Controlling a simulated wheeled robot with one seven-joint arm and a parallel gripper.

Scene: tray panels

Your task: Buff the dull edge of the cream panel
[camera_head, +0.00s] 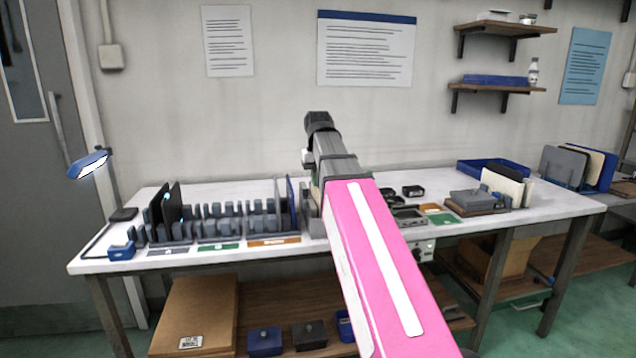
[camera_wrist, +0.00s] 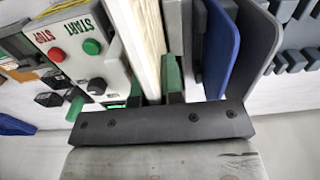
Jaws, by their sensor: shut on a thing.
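In the wrist view, my gripper (camera_wrist: 153,88) is shut on a cream panel (camera_wrist: 147,48). The panel stands between its green-padded fingers and reaches away from the dark palm bar. I see it nearly edge-on, and cannot tell which edge is dull. A light grey machine (camera_wrist: 98,62) with a green START button (camera_wrist: 91,47) and a red STOP button (camera_wrist: 57,55) lies just left of the panel. I cannot tell whether the panel touches it. In the head view, my pink arm hides the gripper and most of the machine.
A blue panel (camera_wrist: 220,45) and a grey panel (camera_wrist: 258,45) stand close right of my gripper. A slotted rack (camera_head: 215,225) with dark panels (camera_head: 170,208) fills the bench's left. Another cream panel (camera_head: 505,187) stands at the right, near a blue tray (camera_head: 480,167).

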